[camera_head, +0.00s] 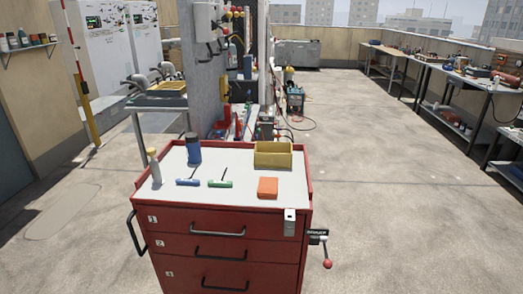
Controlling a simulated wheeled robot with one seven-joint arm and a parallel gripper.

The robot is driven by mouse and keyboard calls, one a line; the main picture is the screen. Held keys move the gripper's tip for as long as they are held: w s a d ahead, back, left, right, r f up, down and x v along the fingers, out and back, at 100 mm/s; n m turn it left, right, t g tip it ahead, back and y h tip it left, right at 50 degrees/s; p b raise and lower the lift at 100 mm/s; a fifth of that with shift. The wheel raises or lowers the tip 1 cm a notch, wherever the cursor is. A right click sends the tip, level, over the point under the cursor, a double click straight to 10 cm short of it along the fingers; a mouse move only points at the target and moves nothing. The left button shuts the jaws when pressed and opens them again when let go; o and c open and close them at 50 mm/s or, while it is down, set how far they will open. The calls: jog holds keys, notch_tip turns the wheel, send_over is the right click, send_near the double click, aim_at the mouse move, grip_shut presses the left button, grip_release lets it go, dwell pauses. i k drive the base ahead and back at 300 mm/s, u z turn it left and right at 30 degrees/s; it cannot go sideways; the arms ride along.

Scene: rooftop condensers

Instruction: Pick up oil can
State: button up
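A red tool cabinet (225,222) with a pale top stands in front of me. A dark blue cylinder (193,149) stands upright at the back left of the top. A pale, slim bottle-like thing (155,169) stands upright at the left edge. I cannot tell for sure which of these two is the oil can. My gripper is not in view.
The top also holds a blue-handled tool (188,182), a green-handled tool (220,184), an orange block (268,187) and a yellow bin (272,155). A vise-like fixture (319,239) sticks out at the right. Workbenches (460,78) line the right wall; the floor between is clear.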

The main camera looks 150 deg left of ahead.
aim_at(192, 144)
jog(key=z, duration=0.4)
jog(key=i, duration=0.1)
jog(key=u, duration=5.7)
